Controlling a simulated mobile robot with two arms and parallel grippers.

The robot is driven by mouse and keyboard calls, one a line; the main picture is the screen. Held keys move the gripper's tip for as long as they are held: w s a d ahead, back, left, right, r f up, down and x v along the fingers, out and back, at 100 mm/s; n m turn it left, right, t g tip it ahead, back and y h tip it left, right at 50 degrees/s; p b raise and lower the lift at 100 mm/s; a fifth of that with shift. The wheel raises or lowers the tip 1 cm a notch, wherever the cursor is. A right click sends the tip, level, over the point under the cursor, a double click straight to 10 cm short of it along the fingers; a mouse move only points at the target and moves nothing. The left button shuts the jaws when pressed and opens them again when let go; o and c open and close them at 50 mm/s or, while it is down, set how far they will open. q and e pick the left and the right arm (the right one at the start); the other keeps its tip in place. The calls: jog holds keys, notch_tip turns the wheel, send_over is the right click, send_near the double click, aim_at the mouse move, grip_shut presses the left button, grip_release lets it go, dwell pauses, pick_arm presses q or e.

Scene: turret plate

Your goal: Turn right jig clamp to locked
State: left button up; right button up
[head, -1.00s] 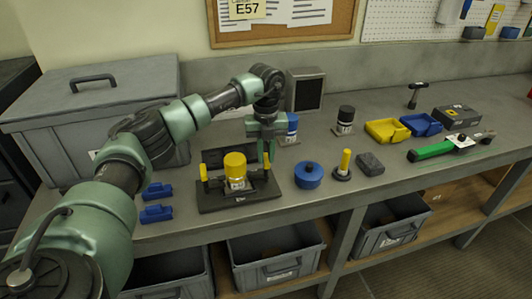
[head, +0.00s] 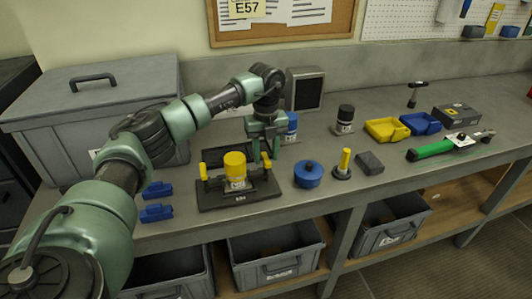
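The turret plate jig (head: 215,200) is a dark flat base on the bench, left of centre. A yellow cylinder (head: 235,165) with a pale label stands on its middle. The left jig clamp (head: 203,172) and the right jig clamp (head: 266,161) show as small yellow upright handles on either side. My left gripper (head: 266,156) points down at the right clamp, its fingers spread on either side of the handle's top with visible gaps. Whether the clamp is locked is too small to tell. My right gripper is not in view.
A blue-labelled can (head: 291,127) stands close behind my gripper.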

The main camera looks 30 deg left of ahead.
pick_arm(q)
notch_tip(320, 180, up, 7)
jog(key=shift+d+f+b, duration=0.1)
jog(key=shift+b, duration=0.95)
jog(key=shift+r, duration=0.65)
